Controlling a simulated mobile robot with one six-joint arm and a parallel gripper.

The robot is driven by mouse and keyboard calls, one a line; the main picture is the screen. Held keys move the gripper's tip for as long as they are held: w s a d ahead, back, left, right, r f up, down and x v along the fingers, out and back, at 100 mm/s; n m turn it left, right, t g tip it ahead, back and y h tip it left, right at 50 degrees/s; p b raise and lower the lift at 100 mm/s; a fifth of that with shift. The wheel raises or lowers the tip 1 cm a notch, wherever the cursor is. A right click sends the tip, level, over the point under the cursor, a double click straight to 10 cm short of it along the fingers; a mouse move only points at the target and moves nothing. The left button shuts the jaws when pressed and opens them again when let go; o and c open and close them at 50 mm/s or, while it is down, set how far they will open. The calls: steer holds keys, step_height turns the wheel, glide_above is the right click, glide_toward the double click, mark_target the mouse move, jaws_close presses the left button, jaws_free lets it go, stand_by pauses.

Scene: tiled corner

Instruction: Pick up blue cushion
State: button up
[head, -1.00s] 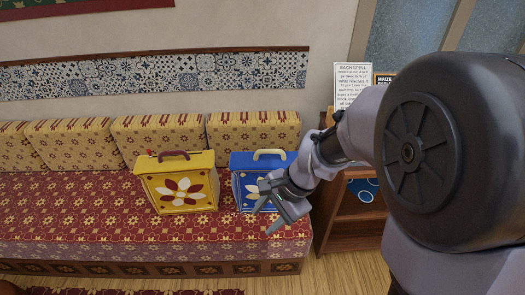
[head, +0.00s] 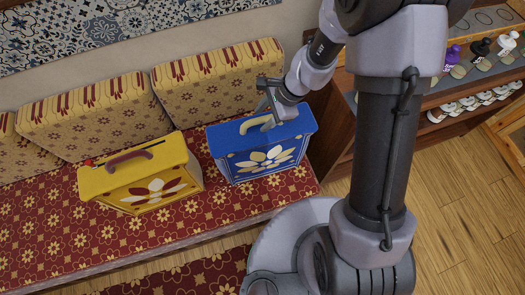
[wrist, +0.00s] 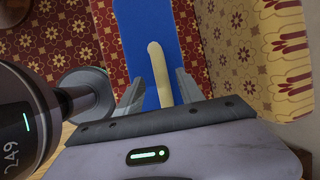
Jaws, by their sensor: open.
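The blue thing is a boxy case (head: 262,150) with a cream flower on its front and a cream handle (head: 256,124) on top. It stands upright on the red patterned bench seat. My gripper (head: 266,104) is just above its top, close to the handle. In the wrist view, my gripper (wrist: 158,86) is open, and the cream handle (wrist: 156,60) runs between its two fingers over the blue top (wrist: 142,30). I cannot tell whether the fingers touch the handle.
A yellow case (head: 140,178) with a handle stands to the left on the bench (head: 125,240). Patterned back cushions (head: 205,90) line the wall behind. A wooden shelf (head: 440,125) with small figures and cups stands at the right. Wooden floor (head: 450,220) lies in front of it.

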mark_target(261, 119)
steer(key=x, duration=0.3)
steer(key=shift+a+b, duration=0.1)
steer(key=shift+b, duration=0.3)
jaws_close()
stand_by(0.9)
